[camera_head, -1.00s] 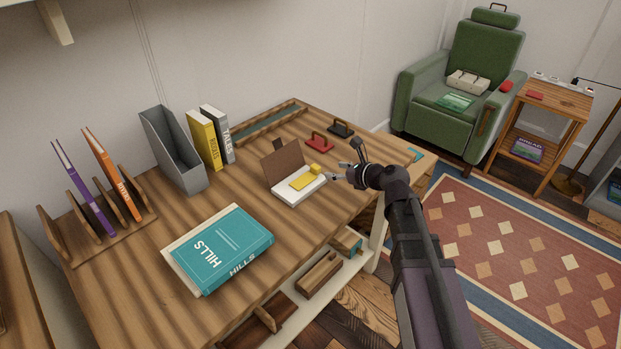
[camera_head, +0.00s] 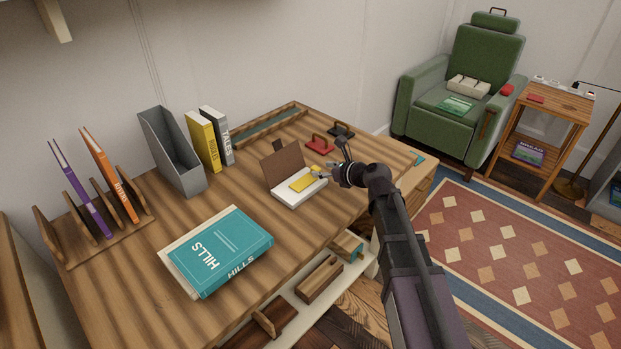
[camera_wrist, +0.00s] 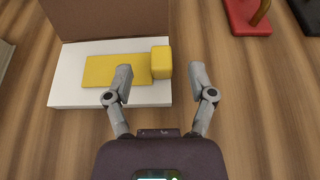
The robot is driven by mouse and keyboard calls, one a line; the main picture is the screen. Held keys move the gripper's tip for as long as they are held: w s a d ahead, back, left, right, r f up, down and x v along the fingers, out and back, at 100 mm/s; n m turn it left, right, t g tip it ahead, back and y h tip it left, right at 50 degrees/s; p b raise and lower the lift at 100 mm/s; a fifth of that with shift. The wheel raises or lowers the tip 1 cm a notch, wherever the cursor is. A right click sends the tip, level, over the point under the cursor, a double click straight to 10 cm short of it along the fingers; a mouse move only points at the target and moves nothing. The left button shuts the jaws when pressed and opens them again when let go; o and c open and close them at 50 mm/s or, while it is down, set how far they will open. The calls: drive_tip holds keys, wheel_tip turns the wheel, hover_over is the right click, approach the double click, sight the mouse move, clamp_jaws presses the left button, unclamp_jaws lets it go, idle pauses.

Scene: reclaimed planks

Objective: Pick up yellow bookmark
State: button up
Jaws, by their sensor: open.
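The yellow bookmark (camera_head: 304,180) lies flat on the white page of an open box-like book (camera_head: 299,197) with a raised brown cover. In the wrist view the bookmark (camera_wrist: 105,71) has a raised yellow block (camera_wrist: 161,62) at its right end, close to the page edge. My gripper (camera_head: 324,173) is at the right side of the book. In the wrist view its two fingers (camera_wrist: 160,78) are apart, with the block between and slightly beyond the tips. The left finger overlaps part of the bookmark in the picture. Nothing is held.
A red handled object (camera_head: 320,144) and a black one (camera_head: 341,130) are behind my gripper. A teal book (camera_head: 220,250) lies at front left. A grey file holder (camera_head: 172,150) and upright books (camera_head: 203,142) stand behind. Bare wood surrounds the open book.

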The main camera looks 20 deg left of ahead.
sight(316, 168)
drive_tip(key=shift+b+x, duration=0.5)
drive_tip(key=shift+x, duration=1.3)
drive_tip(key=shift+d, duration=0.1)
clamp_jaws()
